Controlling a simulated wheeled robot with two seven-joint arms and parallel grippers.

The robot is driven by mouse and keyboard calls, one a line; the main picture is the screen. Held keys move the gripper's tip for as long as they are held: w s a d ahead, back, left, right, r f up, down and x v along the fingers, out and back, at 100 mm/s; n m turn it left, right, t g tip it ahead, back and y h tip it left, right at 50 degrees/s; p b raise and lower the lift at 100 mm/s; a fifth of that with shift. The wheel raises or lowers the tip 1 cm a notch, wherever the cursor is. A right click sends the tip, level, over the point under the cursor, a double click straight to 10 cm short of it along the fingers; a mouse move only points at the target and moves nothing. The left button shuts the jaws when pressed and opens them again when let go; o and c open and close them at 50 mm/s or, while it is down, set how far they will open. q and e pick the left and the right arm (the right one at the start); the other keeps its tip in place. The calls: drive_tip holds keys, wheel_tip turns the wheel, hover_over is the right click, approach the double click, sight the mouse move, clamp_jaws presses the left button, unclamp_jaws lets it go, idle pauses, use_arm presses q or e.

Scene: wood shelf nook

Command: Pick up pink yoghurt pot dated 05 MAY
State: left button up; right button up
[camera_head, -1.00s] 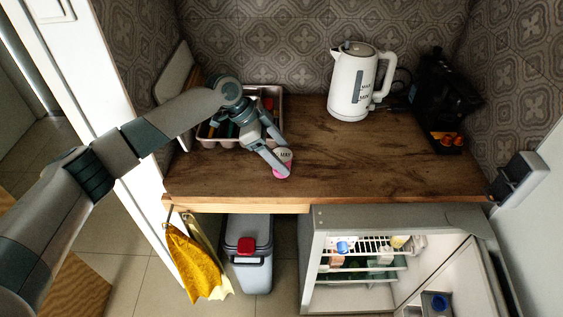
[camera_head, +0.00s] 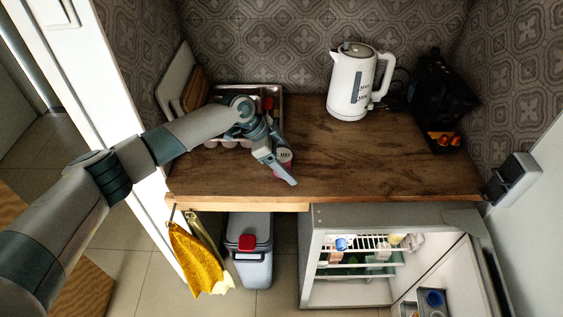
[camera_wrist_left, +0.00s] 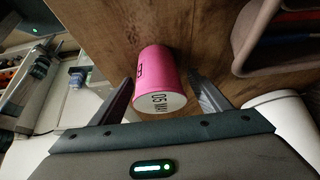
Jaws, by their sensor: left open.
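The pink yoghurt pot (camera_head: 284,158) stands on the wooden counter, partly hidden behind my left gripper in the head view. In the left wrist view the pink pot (camera_wrist_left: 160,82) shows its pale lid with the print "05 MAY". My left gripper (camera_head: 286,172) is open, pointing down at the counter. In the wrist view its two fingers (camera_wrist_left: 162,98) lie on either side of the pot's lid end, with a gap visible on each side. My right gripper is not in view.
A cutlery tray (camera_head: 281,97) stands behind my left gripper. A white kettle (camera_head: 352,85) and a black coffee machine (camera_head: 437,95) stand at the back and right. The counter (camera_head: 375,165) is clear right of the pot. An open fridge (camera_head: 340,216) is below.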

use_arm(q)
drive_tip(key=c, duration=1.2)
drive_tip(key=shift+c, duration=0.2)
drive_tip(key=shift+r, duration=0.15)
